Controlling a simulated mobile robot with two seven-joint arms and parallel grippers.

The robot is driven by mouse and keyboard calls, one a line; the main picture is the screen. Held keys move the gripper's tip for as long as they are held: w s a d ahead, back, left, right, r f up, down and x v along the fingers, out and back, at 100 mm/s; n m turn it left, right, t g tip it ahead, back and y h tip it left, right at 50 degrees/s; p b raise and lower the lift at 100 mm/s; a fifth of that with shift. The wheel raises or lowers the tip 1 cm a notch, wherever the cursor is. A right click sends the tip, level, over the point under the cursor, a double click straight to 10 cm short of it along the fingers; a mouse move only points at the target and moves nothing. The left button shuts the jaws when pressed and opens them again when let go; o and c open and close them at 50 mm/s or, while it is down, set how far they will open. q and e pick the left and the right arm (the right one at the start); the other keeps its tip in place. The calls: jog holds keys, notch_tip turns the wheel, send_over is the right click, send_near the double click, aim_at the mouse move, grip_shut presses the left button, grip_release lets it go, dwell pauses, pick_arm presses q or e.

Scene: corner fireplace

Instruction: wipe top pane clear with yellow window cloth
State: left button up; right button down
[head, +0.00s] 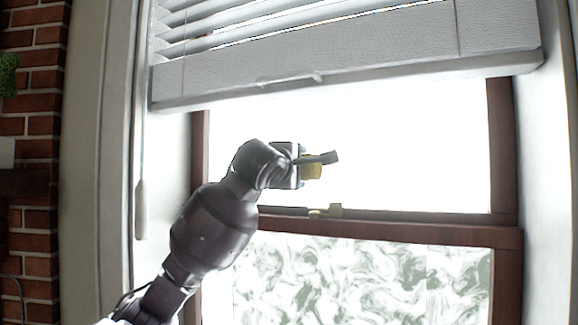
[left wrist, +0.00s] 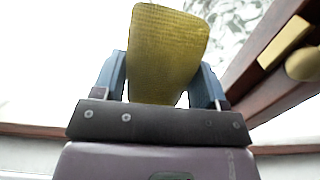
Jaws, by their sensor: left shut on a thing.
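My left gripper (head: 318,160) is raised in front of the top pane (head: 420,145) and is shut on the yellow cloth (head: 312,171). In the left wrist view the cloth (left wrist: 168,50) stands out between the two fingers of my left gripper (left wrist: 162,85). The top pane looks bright, plain white. I cannot tell whether the cloth touches the glass. The lower pane (head: 350,275) is covered in whitish swirls. My right gripper is not in view.
A grey blind (head: 340,75) hangs across the window's top. A wooden rail (head: 430,228) with a brass latch (head: 326,211) runs below the top pane. The blind's wand (head: 141,205) hangs at the left, near a brick wall (head: 38,130).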

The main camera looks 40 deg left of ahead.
aim_at(316, 166)
pick_arm(q)
jog(key=shift+w+d, duration=0.15)
jog(key=shift+d, duration=0.45)
jog(key=shift+w+d, duration=0.3)
jog(key=shift+d, duration=0.55)
jog(key=shift+w+d+p, duration=0.2)
jog(key=shift+d+p, duration=0.15)
jog(key=shift+d, duration=0.15)
jog(key=shift+w+d, duration=0.1)
jog(key=shift+d, duration=0.25)
jog(key=shift+w+d, duration=0.1)
jog(key=shift+d, duration=0.35)
jog(key=shift+w+d, duration=0.3)
jog(key=shift+d, duration=0.55)
jog(key=shift+w+d, duration=0.25)
jog(key=shift+d, duration=0.6)
jog(key=shift+w+d, duration=0.15)
jog(key=shift+d, duration=0.45)
jog(key=shift+w+d, duration=0.15)
jog(key=shift+d, duration=0.4)
jog(key=shift+w+d, duration=0.1)
jog(key=shift+d, duration=0.1)
